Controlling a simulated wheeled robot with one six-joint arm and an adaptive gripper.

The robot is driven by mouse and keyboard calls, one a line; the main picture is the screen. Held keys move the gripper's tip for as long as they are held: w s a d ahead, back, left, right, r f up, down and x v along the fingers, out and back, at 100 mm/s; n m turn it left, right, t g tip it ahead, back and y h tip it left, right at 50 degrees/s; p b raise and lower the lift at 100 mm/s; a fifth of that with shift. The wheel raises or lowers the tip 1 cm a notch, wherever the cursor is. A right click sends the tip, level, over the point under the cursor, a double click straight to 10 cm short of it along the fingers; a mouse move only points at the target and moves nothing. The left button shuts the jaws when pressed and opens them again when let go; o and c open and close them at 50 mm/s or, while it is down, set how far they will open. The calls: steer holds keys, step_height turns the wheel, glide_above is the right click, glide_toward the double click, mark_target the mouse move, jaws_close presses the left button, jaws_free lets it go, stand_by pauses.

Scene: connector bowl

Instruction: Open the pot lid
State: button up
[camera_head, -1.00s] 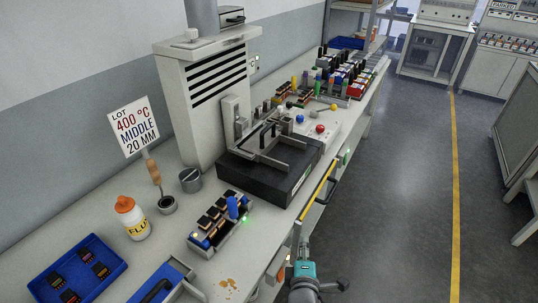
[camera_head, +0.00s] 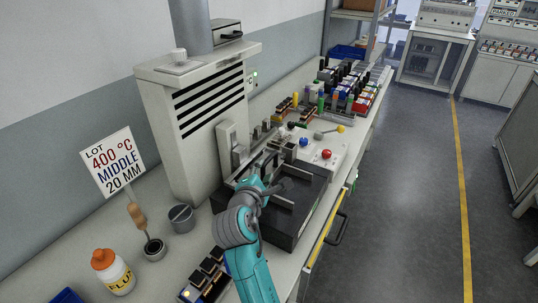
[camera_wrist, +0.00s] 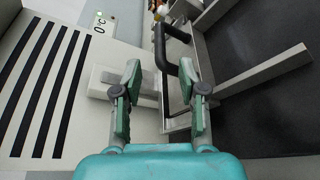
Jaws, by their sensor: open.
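The pot is a black box (camera_head: 284,238) on the bench with a metal lid (camera_wrist: 174,95) on top; the lid looks closed. A black bar handle (camera_wrist: 172,68) rises from the lid. My gripper (camera_wrist: 160,71) is open and empty in the wrist view. The handle shows between and beyond its fingertips, nearer the right finger; I cannot tell whether they touch. In the head view my gripper (camera_head: 272,165) is over the left part of the black box, and my arm hides part of the box and lid.
A tall white vented cabinet (camera_head: 190,130) stands close at left. A grey round container (camera_head: 181,218), a flux bottle (camera_head: 112,272) and a lot sign (camera_head: 110,163) stand nearer. Red and blue buttons (camera_head: 326,154) lie beyond the pot.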

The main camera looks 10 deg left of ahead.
mark_target(268, 162)
steer(key=x, duration=0.9)
jaws_close()
